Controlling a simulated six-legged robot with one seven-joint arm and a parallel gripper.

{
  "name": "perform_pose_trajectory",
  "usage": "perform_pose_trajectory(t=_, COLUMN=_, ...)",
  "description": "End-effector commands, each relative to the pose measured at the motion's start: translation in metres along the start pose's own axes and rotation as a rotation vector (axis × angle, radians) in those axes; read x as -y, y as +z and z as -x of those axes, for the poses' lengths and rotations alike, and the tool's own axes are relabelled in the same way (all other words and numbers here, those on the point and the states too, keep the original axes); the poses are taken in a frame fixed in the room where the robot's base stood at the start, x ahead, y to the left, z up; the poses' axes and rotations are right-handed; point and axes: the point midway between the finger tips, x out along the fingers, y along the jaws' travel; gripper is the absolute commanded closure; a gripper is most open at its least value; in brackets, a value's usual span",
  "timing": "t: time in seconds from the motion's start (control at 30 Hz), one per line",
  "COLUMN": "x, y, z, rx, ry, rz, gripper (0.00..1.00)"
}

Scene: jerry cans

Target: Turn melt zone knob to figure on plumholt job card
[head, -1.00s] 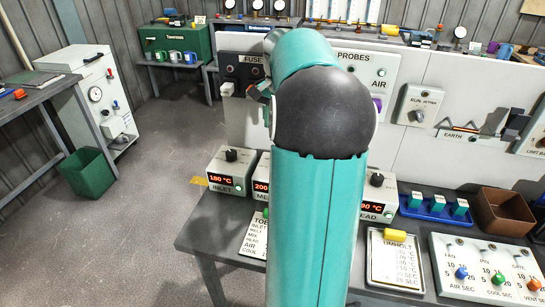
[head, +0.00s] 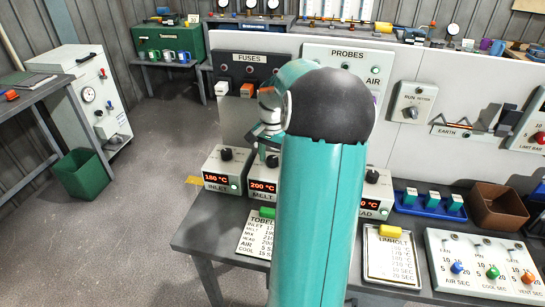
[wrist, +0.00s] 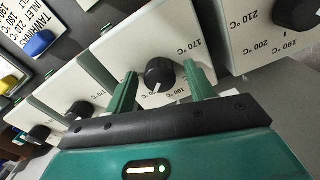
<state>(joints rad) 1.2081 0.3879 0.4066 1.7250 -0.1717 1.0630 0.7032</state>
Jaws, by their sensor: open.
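The melt box (head: 262,185) stands on the bench, second from the left, its display reading 200 °C. Its black knob (head: 272,160) is partly hidden by my gripper (head: 268,138) in the head view. In the wrist view my gripper (wrist: 160,82) is open, its two green fingers on either side of the melt knob (wrist: 159,71). I cannot tell whether they touch it. The knob's white pointer faces down in that view.
The inlet box (head: 222,172), at 180 °C, stands close left of melt. The head box (head: 373,195) stands to the right; my arm hides the box between. A tobel card (head: 255,238) lies in front.

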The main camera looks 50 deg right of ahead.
Motion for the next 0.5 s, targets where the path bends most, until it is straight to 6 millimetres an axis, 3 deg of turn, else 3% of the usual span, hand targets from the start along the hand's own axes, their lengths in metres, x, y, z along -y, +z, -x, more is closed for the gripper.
perform_pose_trajectory(t=0.1, x=-0.0001, y=0.0, z=0.0001, rx=0.0, ry=0.0, rz=0.0, gripper=0.5)
perform_pose_trajectory(t=0.3, x=-0.0002, y=-0.0001, z=0.0003, rx=0.0, ry=0.0, rz=0.0, gripper=0.89)
perform_pose_trajectory(t=0.5, x=-0.0001, y=0.0, z=0.0004, rx=0.0, ry=0.0, rz=0.005, gripper=0.91)
